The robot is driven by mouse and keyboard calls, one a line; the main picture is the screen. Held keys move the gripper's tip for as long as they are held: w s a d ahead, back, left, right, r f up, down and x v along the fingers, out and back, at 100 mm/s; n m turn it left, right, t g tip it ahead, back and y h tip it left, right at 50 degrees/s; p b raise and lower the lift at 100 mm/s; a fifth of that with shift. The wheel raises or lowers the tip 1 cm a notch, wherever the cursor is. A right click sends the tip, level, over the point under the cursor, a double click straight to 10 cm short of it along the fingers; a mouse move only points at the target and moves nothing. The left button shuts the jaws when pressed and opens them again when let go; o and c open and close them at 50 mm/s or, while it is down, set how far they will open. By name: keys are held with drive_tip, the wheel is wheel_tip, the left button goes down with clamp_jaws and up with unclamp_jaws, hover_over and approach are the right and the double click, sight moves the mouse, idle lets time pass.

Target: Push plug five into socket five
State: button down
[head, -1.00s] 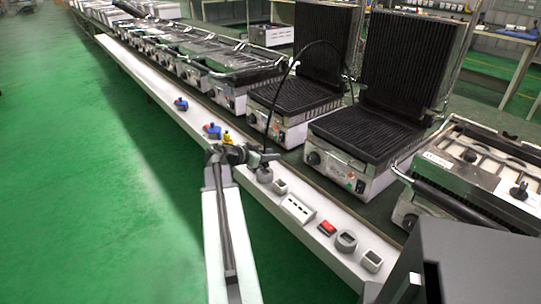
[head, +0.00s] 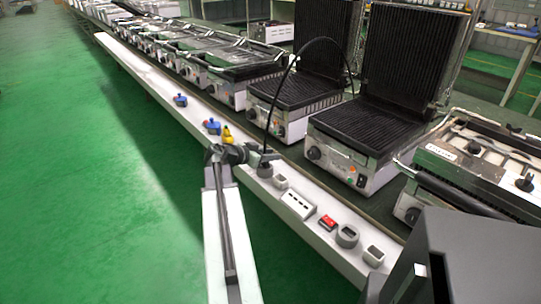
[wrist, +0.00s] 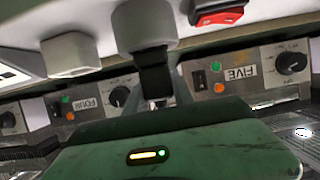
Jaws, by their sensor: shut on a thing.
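My gripper (head: 262,157) is shut on the black plug at the white rail, and its black cable (head: 318,40) arcs up and over toward the grills. In the wrist view, which is upside down, the dark plug (wrist: 154,78) meets a round grey socket (wrist: 145,22). They look to be in line and touching, but I cannot tell how deep the plug sits. In the head view the round socket (head: 264,172) shows just under my gripper. A FIVE label (wrist: 240,72) is on an appliance front behind, beside the FOUR label (wrist: 83,105).
A red switch (wrist: 218,14) and a square grey block (wrist: 70,54) flank the socket. Along the white rail are a power strip (head: 298,204), another red switch (head: 327,222) and a round grey part (head: 347,236). Contact grills (head: 345,150) stand behind. The green floor is clear.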

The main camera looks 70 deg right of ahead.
drive_tip(key=shift+f+b, duration=0.7)
drive_tip(key=shift+f, duration=0.15)
drive_tip(key=c, duration=1)
unclamp_jaws()
drive_tip(key=shift+r, duration=0.1)
drive_tip(key=p+v, duration=0.3)
drive_tip(key=v, duration=0.4)
drive_tip(key=shift+r, duration=0.15)
drive_tip(key=shift+w+a+r, duration=0.1)
drive_tip(key=shift+w+a, duration=0.1)
drive_tip(key=shift+a, duration=0.15)
